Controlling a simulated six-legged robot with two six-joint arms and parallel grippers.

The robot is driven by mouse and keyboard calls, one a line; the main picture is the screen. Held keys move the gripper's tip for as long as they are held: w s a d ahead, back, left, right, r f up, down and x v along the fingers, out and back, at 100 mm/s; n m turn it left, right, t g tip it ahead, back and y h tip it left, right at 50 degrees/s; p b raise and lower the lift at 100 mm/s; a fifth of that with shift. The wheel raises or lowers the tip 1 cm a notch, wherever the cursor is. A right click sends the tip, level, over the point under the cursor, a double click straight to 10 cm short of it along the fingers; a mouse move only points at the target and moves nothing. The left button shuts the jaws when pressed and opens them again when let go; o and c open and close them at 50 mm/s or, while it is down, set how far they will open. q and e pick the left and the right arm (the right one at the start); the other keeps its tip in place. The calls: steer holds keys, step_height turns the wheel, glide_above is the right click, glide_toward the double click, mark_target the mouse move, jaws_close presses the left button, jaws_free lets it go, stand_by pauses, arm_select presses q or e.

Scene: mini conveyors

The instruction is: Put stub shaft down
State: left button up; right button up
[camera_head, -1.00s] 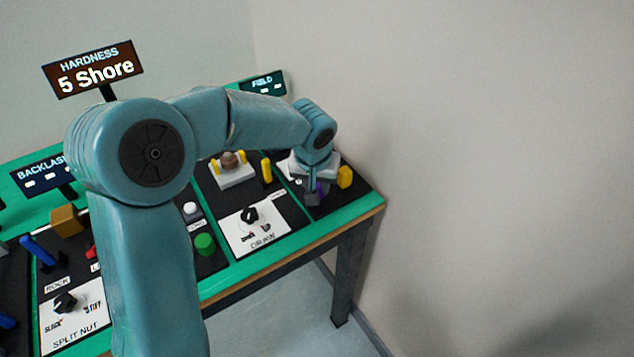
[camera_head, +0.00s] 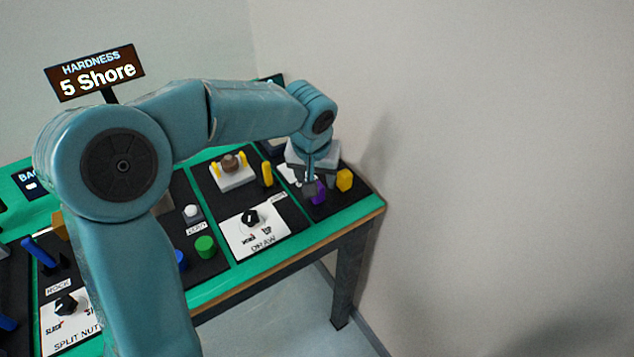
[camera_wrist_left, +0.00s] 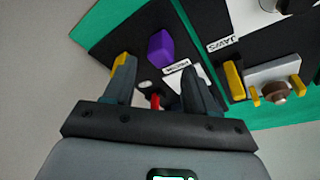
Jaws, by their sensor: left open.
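My left gripper (camera_head: 309,188) is over the far right panel of the bench. In the left wrist view its two dark fingers (camera_wrist_left: 158,80) are apart, with nothing clearly held between them. A small red piece (camera_wrist_left: 155,101) shows in the gap between the fingers, beyond them. A purple block (camera_wrist_left: 160,47) stands just past the fingertips; it also shows beside the gripper in the head view (camera_head: 319,193). A brown rounded piece (camera_head: 230,162) sits in a white fixture (camera_head: 236,179) with yellow jaws. I cannot tell for certain which piece is the stub shaft. My right gripper is out of view.
A yellow block (camera_head: 344,180) stands right of the gripper, near the bench's green edge (camera_head: 372,208). A yellow lever (camera_head: 267,174) and a white dial plate (camera_head: 256,235) are to its left. A bare wall is close on the right.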

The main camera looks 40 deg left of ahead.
arm_select(q)
steer(key=v, duration=0.7)
steer(key=shift+s, duration=0.1)
stand_by(0.4)
